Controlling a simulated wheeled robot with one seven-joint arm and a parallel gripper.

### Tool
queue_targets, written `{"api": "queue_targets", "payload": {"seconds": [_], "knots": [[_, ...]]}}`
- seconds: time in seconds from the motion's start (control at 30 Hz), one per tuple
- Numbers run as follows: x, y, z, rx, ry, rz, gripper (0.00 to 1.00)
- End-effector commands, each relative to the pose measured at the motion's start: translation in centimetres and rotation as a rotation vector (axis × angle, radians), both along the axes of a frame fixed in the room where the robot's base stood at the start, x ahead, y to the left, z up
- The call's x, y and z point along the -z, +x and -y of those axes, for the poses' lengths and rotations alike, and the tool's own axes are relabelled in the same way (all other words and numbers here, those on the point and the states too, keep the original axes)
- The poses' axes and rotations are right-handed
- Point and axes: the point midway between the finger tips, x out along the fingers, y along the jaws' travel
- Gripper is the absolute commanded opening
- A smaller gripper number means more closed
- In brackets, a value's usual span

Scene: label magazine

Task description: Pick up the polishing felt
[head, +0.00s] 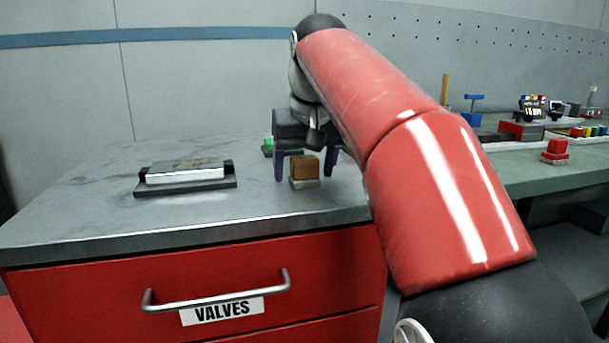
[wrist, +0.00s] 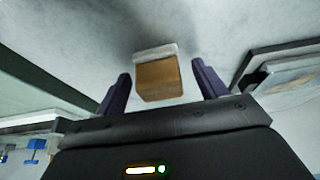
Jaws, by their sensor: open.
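The polishing felt appears to be the small brown block with a pale grey-white base (head: 305,170). It stands upright on the grey top of the red cabinet, and in the wrist view the felt (wrist: 158,80) lies between the fingers, with its pale base on the far side. My gripper (head: 305,178) is open, with its two dark purple fingers pointing down on either side of the block. In the wrist view my gripper (wrist: 160,72) shows a visible gap between each finger and the block. The block is not held.
A dark tray-like holder with a silver block (head: 185,175) lies to the left on the cabinet top (head: 80,215). A small green-topped item (head: 268,146) stands behind my gripper. To the right, a green bench (head: 540,178) carries a red button-like piece (head: 555,150) and other items.

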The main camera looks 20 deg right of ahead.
Motion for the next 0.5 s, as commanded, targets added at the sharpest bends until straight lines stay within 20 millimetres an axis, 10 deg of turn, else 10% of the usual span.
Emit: {"api": "queue_targets", "payload": {"seconds": [0.5], "knots": [[-0.08,-0.02,-0.01,0.0,0.0,0.001,0.22]]}}
